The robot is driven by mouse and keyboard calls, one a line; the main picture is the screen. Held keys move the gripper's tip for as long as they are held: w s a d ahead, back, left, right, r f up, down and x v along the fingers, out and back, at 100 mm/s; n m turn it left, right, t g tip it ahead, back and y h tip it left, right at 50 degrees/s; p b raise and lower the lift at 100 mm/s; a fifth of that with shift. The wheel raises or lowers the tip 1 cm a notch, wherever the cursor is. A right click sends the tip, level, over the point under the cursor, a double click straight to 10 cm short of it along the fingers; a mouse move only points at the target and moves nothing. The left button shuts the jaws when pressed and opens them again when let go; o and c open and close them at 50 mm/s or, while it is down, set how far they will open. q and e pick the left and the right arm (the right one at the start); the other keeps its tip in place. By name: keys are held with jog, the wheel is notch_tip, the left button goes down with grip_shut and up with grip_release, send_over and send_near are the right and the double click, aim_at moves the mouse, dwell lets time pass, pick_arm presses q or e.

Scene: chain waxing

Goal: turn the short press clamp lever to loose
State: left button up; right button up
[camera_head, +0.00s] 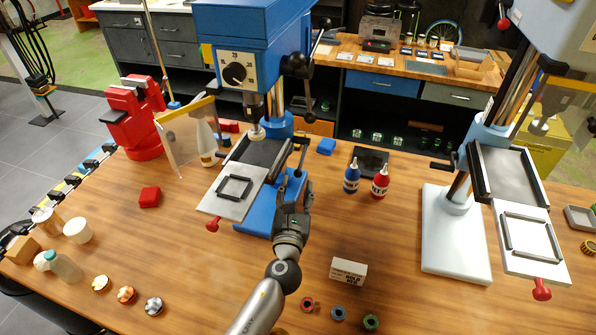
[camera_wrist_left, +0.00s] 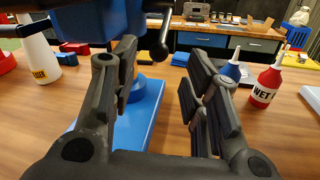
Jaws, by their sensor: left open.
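The blue press (camera_head: 245,60) stands left of the middle, with its head above a dark table and a blue base (camera_head: 262,212). A dark lever (camera_head: 301,146) at the right side of its table, by the column, looks like the clamp lever. My left gripper (camera_head: 294,187) is open and empty, just below and in front of that lever, apart from it as far as I can tell. In the left wrist view, a black ball-ended lever (camera_wrist_left: 159,50) hangs beyond and between the open fingers (camera_wrist_left: 160,85). My right gripper is out of view.
A blue bottle (camera_head: 351,178) and a red bottle (camera_head: 380,182) stand right of my left gripper. A pale press (camera_head: 455,230) stands farther right. A small white box (camera_head: 348,271) and several coloured rings lie in front. A clear shield (camera_head: 183,140) is at the left.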

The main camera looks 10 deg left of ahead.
aim_at(297, 177)
pick_arm(q)
jog(key=w, duration=0.6)
jog(key=shift+w, duration=0.3)
jog(key=shift+c, duration=0.3)
grip_shut()
